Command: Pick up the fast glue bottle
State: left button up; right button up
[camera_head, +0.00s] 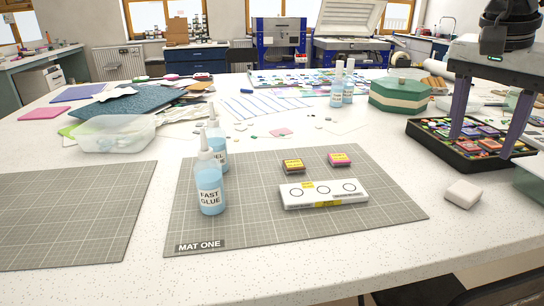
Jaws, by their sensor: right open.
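The fast glue bottle (209,186) stands upright on the left part of the grey mat labelled MAT ONE (300,225). It holds light blue liquid and has a white nozzle and a white label. A similar blue bottle (220,158) stands close behind it, partly hidden, with its label only partly readable. My right gripper (481,148) is at the upper right, far from the bottle. Its two purple fingers point down and are spread apart, with nothing seen held between them. My left gripper is not in view.
On the mat lie a white box (323,193) and two small blocks, brown (293,166) and pink (340,160). A black tray of coloured pieces (470,145) is behind my right fingers. A white block (462,193) and a clear tub (115,134) flank the mat.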

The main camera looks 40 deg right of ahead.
aim_at(209, 172)
jog(key=k, duration=1)
